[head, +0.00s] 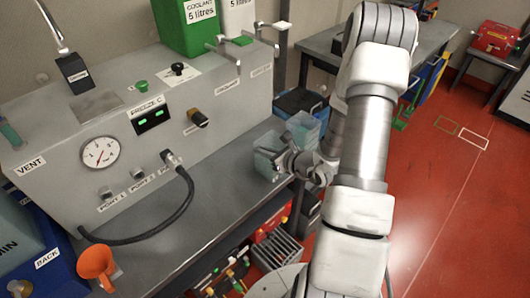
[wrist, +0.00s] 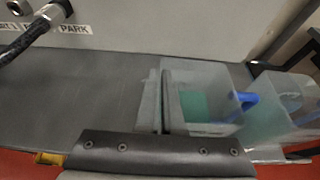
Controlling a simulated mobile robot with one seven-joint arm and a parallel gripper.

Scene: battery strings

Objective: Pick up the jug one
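Two clear, open-topped jugs are in view, and I cannot tell which is jug one. The nearer jug (wrist: 210,85) is just right of my fingers in the wrist view, with green at its bottom and a blue part inside; in the head view it is on the bench end (head: 267,160), partly behind my gripper. The farther jug (wrist: 285,95) also shows blue; it stands behind in the head view (head: 304,130). My gripper (wrist: 163,100) has its two fingers close together at the nearer jug's left wall. Whether they grip that wall is unclear. In the head view my gripper (head: 285,164) is blurred.
The grey machine (head: 120,110) with its gauge and black hose (head: 185,200) stands along the bench's back. An orange funnel (head: 97,263) is at the front left. A green coolant container (head: 190,25) stands on the machine. The bench top (head: 215,185) left of my gripper is clear.

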